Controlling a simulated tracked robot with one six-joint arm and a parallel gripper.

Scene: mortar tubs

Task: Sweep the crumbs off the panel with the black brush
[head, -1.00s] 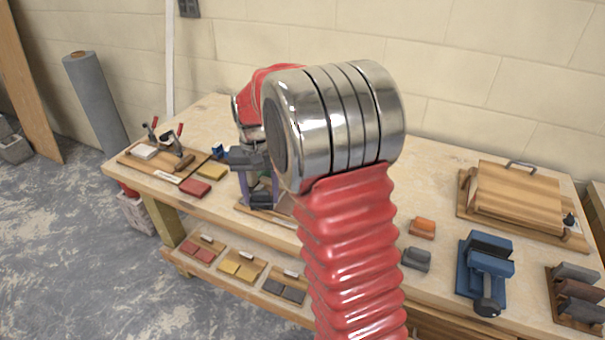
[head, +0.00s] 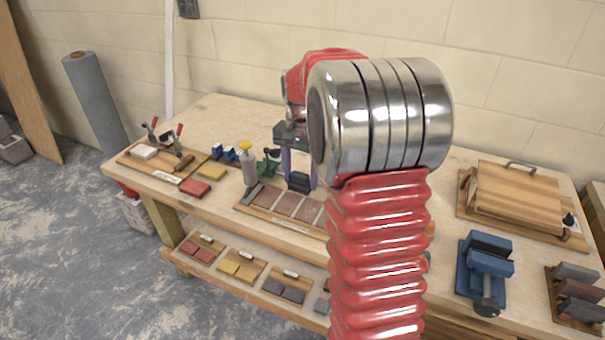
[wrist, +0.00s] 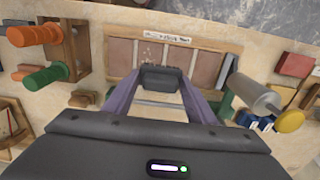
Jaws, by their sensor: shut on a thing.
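The black brush (head: 299,184) is held between the purple fingers of my gripper (head: 299,168). In the wrist view the brush (wrist: 160,79) shows as a dark block between the fingertips of my gripper (wrist: 160,88). Small pale crumbs (wrist: 148,52) show on a middle panel. In the head view the panels (head: 285,203) are partly hidden at the right by my arm.
A red block (head: 195,188) and a yellow block (head: 212,173) lie to the left. A blue vise (head: 484,268) stands to the right. Orange and green handles (wrist: 35,35) show in the wrist view.

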